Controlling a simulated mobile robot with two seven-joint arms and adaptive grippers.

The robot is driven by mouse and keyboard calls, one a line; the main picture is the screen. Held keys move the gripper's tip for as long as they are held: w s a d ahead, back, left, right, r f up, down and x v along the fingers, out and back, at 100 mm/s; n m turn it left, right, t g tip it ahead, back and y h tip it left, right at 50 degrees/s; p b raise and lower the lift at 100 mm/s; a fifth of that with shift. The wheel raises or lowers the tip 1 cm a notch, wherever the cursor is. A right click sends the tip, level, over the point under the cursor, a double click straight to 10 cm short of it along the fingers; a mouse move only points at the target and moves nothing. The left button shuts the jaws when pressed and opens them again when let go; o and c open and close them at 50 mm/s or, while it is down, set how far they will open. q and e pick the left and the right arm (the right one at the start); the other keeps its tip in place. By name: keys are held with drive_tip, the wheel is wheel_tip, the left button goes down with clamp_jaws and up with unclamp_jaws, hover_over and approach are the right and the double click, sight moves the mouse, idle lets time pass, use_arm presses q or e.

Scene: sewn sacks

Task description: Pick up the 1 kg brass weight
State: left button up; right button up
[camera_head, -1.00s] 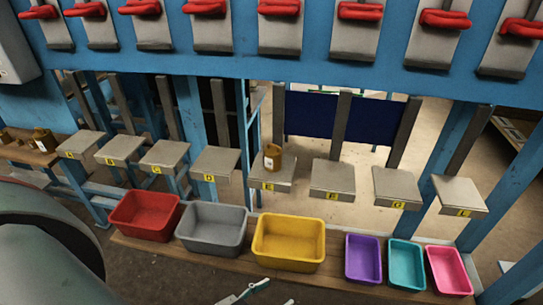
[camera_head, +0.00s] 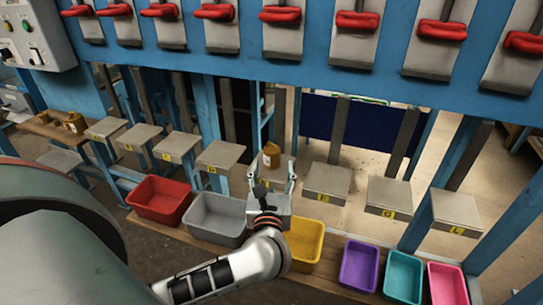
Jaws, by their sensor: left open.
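A brass weight (camera_head: 271,155) with a pale label stands upright on the small grey platform in the middle of the row; I cannot read its mass. My left gripper (camera_head: 273,174) is open, in front of that platform and just below the weight in the picture. Its fingers point away from me toward the weight, with nothing seen between them. The gripper hides most of the platform and its letter. Another brass weight (camera_head: 75,123) stands on a wooden bench (camera_head: 45,126) at the far left. My right gripper is out of view.
Red (camera_head: 160,199), grey (camera_head: 216,216), yellow (camera_head: 305,240), purple (camera_head: 360,266), teal (camera_head: 403,275) and pink (camera_head: 447,284) bins line a low plank.

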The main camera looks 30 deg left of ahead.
sight(271, 157)
use_arm(q)
drive_tip(key=x, duration=0.2)
drive_tip(key=shift+w+a, duration=0.2)
drive_tip(key=shift+w, duration=0.05)
drive_tip(key=x, duration=0.2)
drive_tip(key=p+x, duration=0.1)
drive_tip(key=x, duration=0.1)
drive_tip(key=shift+a, duration=0.3)
drive_tip(key=shift+w+a, duration=0.2)
drive_tip(key=shift+w, duration=0.15)
clamp_jaws()
drive_tip(key=shift+r, duration=0.15)
